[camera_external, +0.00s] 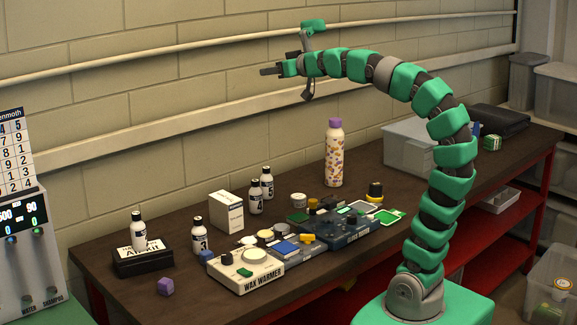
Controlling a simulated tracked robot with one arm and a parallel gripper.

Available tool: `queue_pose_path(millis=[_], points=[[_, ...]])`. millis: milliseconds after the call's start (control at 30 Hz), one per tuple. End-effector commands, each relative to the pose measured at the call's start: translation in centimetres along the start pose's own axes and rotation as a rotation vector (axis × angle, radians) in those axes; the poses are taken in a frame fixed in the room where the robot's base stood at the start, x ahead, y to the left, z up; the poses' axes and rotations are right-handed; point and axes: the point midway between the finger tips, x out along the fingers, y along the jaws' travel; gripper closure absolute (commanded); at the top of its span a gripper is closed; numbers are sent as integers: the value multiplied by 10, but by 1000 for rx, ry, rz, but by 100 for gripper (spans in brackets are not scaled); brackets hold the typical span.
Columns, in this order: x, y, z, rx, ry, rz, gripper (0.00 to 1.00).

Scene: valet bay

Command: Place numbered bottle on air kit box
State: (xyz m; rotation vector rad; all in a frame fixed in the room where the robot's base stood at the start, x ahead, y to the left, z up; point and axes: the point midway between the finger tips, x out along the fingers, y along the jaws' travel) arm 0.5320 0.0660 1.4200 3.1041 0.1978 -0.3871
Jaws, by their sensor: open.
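Two more similar bottles (256,196) (267,182) stand behind, by a white carton. I cannot read their labels. My gripper (284,76) is open and empty, high above the bench near the wall, far from the bottles and the box.
A wax warmer (245,271), white carton (226,211) and several small devices fill the middle. A tall patterned bottle (334,155) stands at the back. A grey bin (408,146) is on the right.

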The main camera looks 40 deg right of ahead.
Motion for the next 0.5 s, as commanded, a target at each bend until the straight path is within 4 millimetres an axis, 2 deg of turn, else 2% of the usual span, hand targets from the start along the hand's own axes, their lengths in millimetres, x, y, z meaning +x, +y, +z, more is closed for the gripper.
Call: queue_pose_path(millis=[33, 100, 200, 300, 500], points=[[-23, 20, -13, 7, 14, 40, 54], [-46, 38, -21, 14, 16, 77, 54], [-68, 53, -29, 20, 22, 112, 54], [-76, 59, -31, 22, 20, 126, 54], [-76, 59, -31, 22, 18, 126, 54]])
